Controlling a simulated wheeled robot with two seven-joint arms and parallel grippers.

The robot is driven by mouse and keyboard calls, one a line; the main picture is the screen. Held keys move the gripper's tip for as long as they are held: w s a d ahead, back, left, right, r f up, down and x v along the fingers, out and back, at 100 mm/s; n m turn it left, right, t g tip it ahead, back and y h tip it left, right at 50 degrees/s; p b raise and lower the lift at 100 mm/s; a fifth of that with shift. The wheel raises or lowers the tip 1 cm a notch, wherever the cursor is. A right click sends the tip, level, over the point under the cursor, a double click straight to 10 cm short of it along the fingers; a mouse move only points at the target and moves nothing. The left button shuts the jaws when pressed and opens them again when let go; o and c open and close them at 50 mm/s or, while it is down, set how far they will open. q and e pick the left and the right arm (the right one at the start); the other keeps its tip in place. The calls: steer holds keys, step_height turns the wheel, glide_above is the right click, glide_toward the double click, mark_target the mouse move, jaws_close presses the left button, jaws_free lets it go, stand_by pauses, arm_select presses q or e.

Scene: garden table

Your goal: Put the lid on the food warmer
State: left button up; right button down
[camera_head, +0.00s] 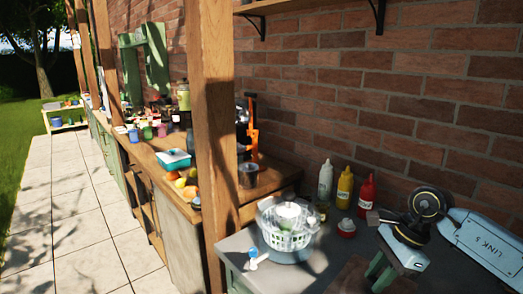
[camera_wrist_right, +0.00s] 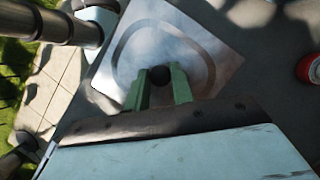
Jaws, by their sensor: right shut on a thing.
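My right gripper (camera_head: 380,274) reaches in from the right of the head view, low over the grey counter. In the right wrist view its green fingers (camera_wrist_right: 158,88) are shut on the black knob (camera_wrist_right: 159,75) of a shiny, square metal lid (camera_wrist_right: 208,48). In the head view the lid (camera_head: 352,277) seems to be the dark reflective plate at the bottom edge, partly hidden by the gripper. I cannot tell whether it is touching anything beneath. I cannot make out the food warmer in either view. My left gripper is not in view.
A clear salad spinner (camera_head: 288,240) stands left of the lid. White (camera_head: 325,180), yellow (camera_head: 345,188) and red (camera_head: 367,193) bottles stand by the brick wall. A wooden post (camera_head: 213,130) rises at the counter's left.

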mark_target(370, 293)
steer(key=s+a+n+g+h, duration=0.1)
steer(key=n, duration=0.3)
steer(key=s+a+n+g+h, duration=0.1)
steer(key=s+n, duration=0.1)
steer(key=n, duration=0.3)
steer(key=s+a+n+g+h, duration=0.1)
steer(key=s+a+n+g, duration=0.1)
steer(key=n, duration=0.2)
steer(key=shift+r, duration=0.4)
steer(key=n, duration=0.1)
steer(key=s+n+h, duration=0.1)
steer(key=n, duration=0.2)
steer(key=shift+s+a+r+n+h, duration=0.25)
steer(key=shift+a+n+h, duration=0.05)
steer(key=shift+a, duration=0.05)
steer(key=shift+a, duration=0.1)
